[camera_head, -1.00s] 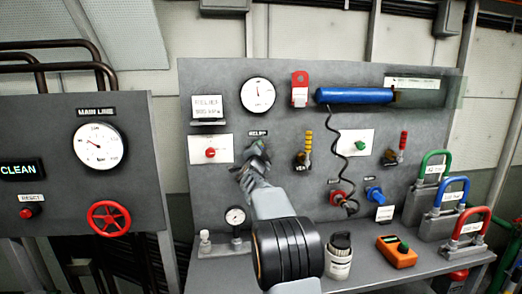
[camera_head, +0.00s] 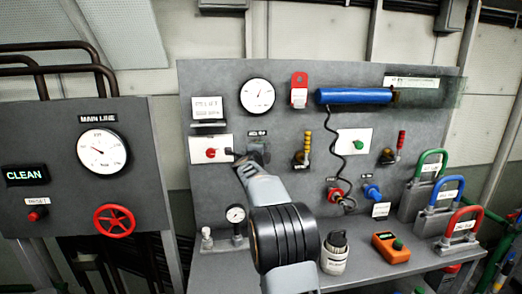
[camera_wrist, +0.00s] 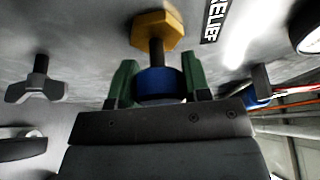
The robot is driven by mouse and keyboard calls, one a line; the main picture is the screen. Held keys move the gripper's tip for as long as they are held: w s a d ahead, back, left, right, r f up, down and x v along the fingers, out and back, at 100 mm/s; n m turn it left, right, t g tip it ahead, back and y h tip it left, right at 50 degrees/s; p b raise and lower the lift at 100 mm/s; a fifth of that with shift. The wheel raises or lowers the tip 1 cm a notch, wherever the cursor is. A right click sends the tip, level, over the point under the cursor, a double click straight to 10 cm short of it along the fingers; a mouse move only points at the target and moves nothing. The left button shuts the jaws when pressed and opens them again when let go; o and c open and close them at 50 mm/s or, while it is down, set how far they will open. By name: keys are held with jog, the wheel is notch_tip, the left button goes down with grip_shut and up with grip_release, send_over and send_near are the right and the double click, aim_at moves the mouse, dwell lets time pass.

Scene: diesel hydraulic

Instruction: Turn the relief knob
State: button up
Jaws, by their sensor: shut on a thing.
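The relief knob (camera_wrist: 160,86) shows in the wrist view as a blue round grip on a dark stem, with a gold hexagonal nut (camera_wrist: 157,28) behind it. A RELIEF label (camera_wrist: 215,18) is beside it on the panel. My gripper (camera_wrist: 160,78) has its green fingers on either side of the blue knob and is shut on it. In the head view my gripper (camera_head: 246,161) is at the grey panel, just below the small label and right of the red button plate; it hides most of the knob there.
A round gauge (camera_head: 257,96) is above the knob. A red button (camera_head: 211,153) is close to its left, and a yellow-handled valve (camera_head: 307,145) is to its right. A shelf below holds a small gauge (camera_head: 236,214), a white bottle (camera_head: 335,257) and an orange box (camera_head: 394,248).

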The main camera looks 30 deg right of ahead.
dwell(0.4)
jog(key=o, duration=0.9)
jog(key=b+v, duration=0.3)
jog(key=v, duration=1.1)
jog(key=shift+r, duration=0.1)
